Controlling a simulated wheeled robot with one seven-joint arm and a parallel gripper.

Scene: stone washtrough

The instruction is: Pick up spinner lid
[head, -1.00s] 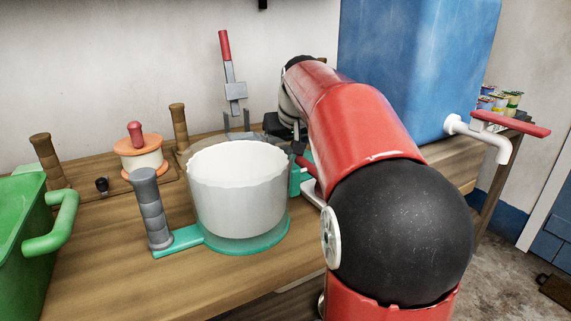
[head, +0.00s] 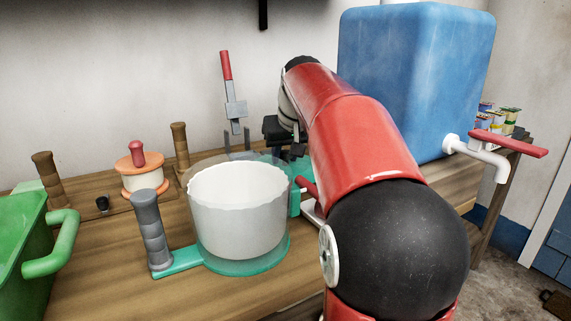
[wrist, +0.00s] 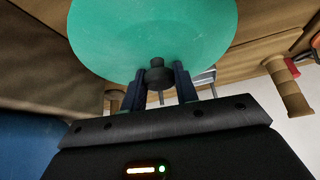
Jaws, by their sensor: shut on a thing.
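The spinner lid (wrist: 155,35) is a round teal disc with a dark knob (wrist: 157,72) in the wrist view. My gripper (wrist: 157,84) is shut on this knob, one finger on each side. In the head view my gripper (head: 281,131) shows as a dark shape behind the spinner's right rear side, partly covered by my red arm. The lid is hard to make out there. The spinner (head: 243,265) has a teal base, a clear wall and a white inner basket (head: 238,215), open on top.
A grey-handled arm (head: 150,225) sticks out left of the spinner. A green bin (head: 20,240) stands far left, an orange-topped spool (head: 141,180) and wooden pegs (head: 180,147) behind. A big blue tank (head: 415,80) with a tap (head: 480,155) stands right. Bare wood lies in front.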

